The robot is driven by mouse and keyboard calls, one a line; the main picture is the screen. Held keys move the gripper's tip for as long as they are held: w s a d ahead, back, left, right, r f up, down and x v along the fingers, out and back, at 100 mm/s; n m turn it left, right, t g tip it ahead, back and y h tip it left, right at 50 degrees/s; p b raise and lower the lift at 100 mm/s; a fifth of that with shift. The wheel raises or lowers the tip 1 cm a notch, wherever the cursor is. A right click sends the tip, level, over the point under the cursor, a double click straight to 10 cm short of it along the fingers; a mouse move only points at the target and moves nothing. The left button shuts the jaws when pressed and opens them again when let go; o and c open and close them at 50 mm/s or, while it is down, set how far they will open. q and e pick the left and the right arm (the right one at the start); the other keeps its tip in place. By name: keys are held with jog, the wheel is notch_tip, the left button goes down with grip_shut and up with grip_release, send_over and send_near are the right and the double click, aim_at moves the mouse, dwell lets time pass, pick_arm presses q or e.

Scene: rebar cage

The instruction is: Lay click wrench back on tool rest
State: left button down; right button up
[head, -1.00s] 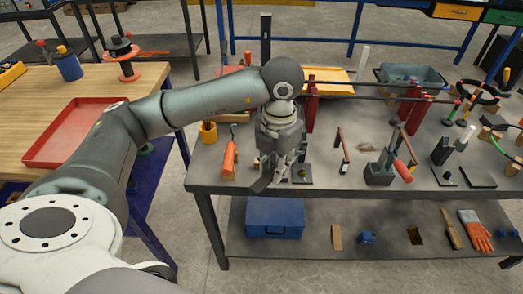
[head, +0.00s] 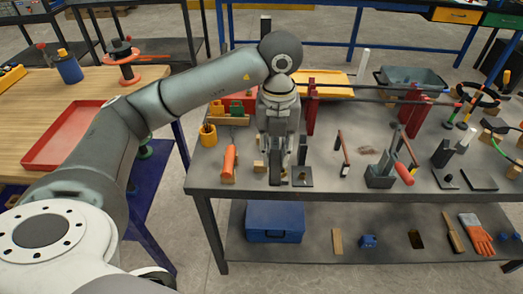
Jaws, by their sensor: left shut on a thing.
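My left gripper (head: 282,164) points down over the front left part of the grey workbench (head: 330,186). It is shut on a dark, narrow thing (head: 275,174), which looks like the click wrench. The wrench appears nearly end-on, pointing towards the bench's front edge, and most of it is hidden by the gripper. A small wooden block (head: 258,167) shows just left of the gripper, perhaps part of the tool rest. I cannot tell whether the wrench touches it. My right gripper is not in view.
Red posts (head: 311,112) carry long bars behind. A blue case (head: 274,221) sits on the lower shelf.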

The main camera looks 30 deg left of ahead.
pick_arm(q)
jog(key=w+a+f+p, duration=0.1)
jog(key=w+a+f, duration=0.3)
jog(key=w+a+f+p, duration=0.1)
jog(key=w+a+f, duration=0.3)
jog(key=a+f, duration=0.1)
jog(key=shift+w+a, duration=0.15)
jog(key=shift+w, duration=0.15)
jog(key=f+p, duration=0.1)
jog(key=f, duration=0.1)
jog(key=shift+w+a+f+p, duration=0.2)
jog(key=shift+f+p, duration=0.2)
jog(key=shift+f, duration=0.2)
